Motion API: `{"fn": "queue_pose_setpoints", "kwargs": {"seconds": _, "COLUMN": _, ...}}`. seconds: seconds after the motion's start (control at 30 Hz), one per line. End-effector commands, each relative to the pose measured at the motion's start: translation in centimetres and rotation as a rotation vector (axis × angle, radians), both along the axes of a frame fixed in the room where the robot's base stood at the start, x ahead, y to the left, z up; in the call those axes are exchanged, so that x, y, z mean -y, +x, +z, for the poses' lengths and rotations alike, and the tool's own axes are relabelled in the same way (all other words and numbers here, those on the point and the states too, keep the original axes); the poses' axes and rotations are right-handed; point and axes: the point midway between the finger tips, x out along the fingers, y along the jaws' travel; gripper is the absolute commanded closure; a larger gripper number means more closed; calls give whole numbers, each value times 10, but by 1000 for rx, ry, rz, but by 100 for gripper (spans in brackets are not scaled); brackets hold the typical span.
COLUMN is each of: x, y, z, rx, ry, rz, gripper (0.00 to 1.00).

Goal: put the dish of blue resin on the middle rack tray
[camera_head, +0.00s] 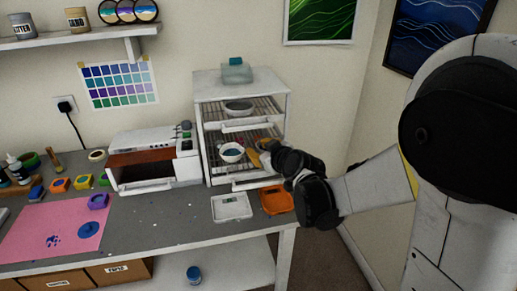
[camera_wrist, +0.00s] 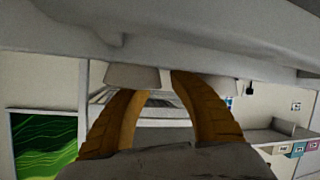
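A white round dish (camera_head: 231,152) with dark bluish contents is at the middle level of the white rack cabinet (camera_head: 207,150). It looks level, near the front. My gripper (camera_head: 254,149) is at the front of the rack, just right of the dish. Whether it touches the dish cannot be made out. In the wrist view, the two tan fingers (camera_wrist: 155,82) are spread apart, with a pale piece near their tips. No dish shows clearly between them. A pale surface (camera_wrist: 170,50) crosses the top of that view, close to the fingers. My wrist hides the rack's lower right part.
Another bowl (camera_head: 239,106) sits on the upper rack level. A scale (camera_head: 231,207) and an orange tray (camera_head: 277,199) are on the table before the rack. A white oven-like box (camera_head: 153,160) stands left. A pink mat (camera_head: 40,232) lies at the table's left.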

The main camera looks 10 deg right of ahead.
Motion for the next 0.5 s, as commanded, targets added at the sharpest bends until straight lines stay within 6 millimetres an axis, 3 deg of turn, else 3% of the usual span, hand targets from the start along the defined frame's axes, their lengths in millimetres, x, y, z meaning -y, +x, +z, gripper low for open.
{"fn": "queue_pose_setpoints", "kwargs": {"seconds": 0.17, "x": 4, "y": -18, "z": 12, "rx": 0, "ry": -1, "rz": -1, "gripper": 73}}
{"fn": "queue_pose_setpoints", "kwargs": {"seconds": 0.5, "x": 17, "y": -87, "z": 39, "rx": -1, "ry": 0, "rz": -2, "gripper": 73}}
